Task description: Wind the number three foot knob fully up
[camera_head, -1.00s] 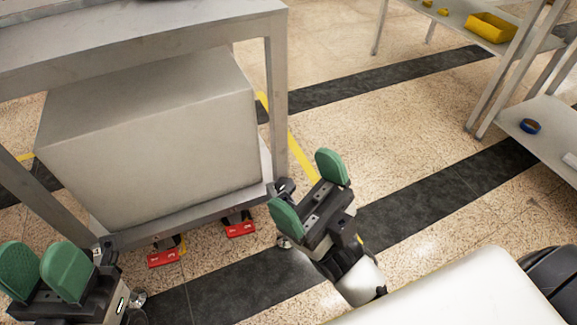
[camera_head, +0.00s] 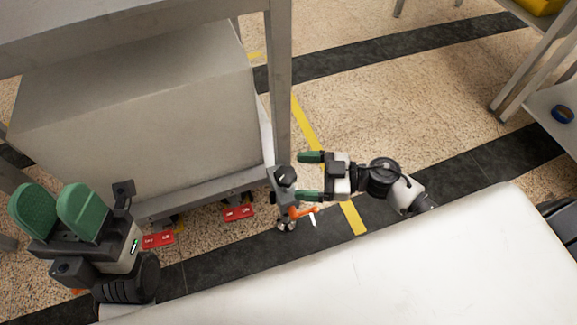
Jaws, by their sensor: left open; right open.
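A dark foot knob (camera_head: 286,175) sits on a grey bracket above a caster at the stand's front right leg. I cannot read a number on it. An orange lever (camera_head: 301,211) sticks out below it. My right gripper (camera_head: 308,177) is open, its green fingers pointing left just right of the knob, one finger farther back and one nearer; I cannot tell whether they touch it. Another dark knob (camera_head: 123,188) shows at the stand's front left corner. My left gripper (camera_head: 58,208) is open and empty left of that knob, fingers pointing up.
The grey metal stand (camera_head: 281,95) holds a large grey box (camera_head: 135,120) on its lower level. Red pedals or tags (camera_head: 238,212) show under its front edge. A white surface (camera_head: 350,275) fills the front right. A shelf with a blue ring (camera_head: 562,114) stands at right.

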